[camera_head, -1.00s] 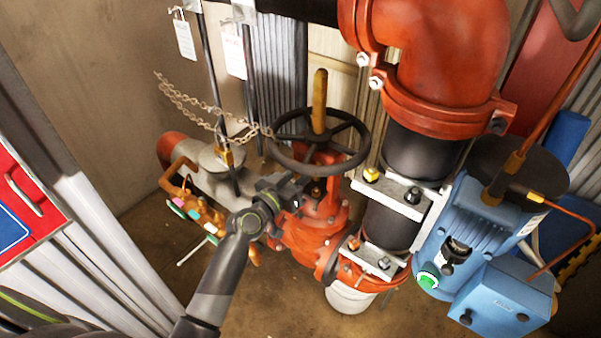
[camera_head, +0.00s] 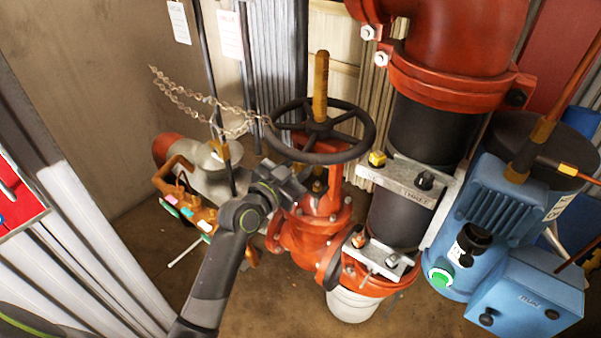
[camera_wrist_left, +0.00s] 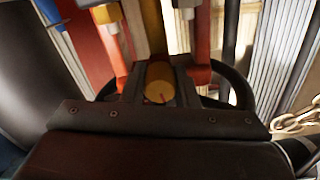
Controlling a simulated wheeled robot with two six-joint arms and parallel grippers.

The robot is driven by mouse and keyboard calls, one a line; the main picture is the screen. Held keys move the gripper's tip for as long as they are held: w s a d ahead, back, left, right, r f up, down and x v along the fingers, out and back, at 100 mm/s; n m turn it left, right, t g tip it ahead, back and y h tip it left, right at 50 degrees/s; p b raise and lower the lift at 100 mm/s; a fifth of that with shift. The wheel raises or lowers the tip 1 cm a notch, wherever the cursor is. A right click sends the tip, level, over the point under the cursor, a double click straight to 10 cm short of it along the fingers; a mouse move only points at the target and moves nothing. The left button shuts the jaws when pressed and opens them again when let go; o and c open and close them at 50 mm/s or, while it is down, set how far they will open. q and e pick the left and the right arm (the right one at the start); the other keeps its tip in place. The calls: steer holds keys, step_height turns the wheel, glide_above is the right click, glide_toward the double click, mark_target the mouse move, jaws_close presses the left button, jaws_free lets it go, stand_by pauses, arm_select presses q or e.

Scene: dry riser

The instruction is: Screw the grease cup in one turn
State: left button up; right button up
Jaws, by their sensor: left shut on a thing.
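The grease cup (camera_wrist_left: 160,82) shows in the left wrist view as a round brass cap with a small red mark on its face. My left gripper (camera_wrist_left: 160,88) is shut on it, with one dark finger on each side. In the head view my left gripper (camera_head: 297,188) reaches in from the left to the red valve's yoke (camera_head: 322,205), below the black handwheel (camera_head: 322,131). There the fingers mostly hide the cup. My right gripper is in neither view.
A yellow-brown stem (camera_head: 320,85) stands up through the handwheel. A chain (camera_head: 205,105) hangs at its left. A black pipe (camera_head: 402,205) and a blue pump (camera_head: 490,210) stand at the right. Open floor (camera_head: 270,300) shows below the valve.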

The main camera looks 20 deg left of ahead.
arm_select(q)
steer(key=shift+m+b, duration=0.35)
steer(key=shift+m, duration=0.15)
steer(key=o, duration=1)
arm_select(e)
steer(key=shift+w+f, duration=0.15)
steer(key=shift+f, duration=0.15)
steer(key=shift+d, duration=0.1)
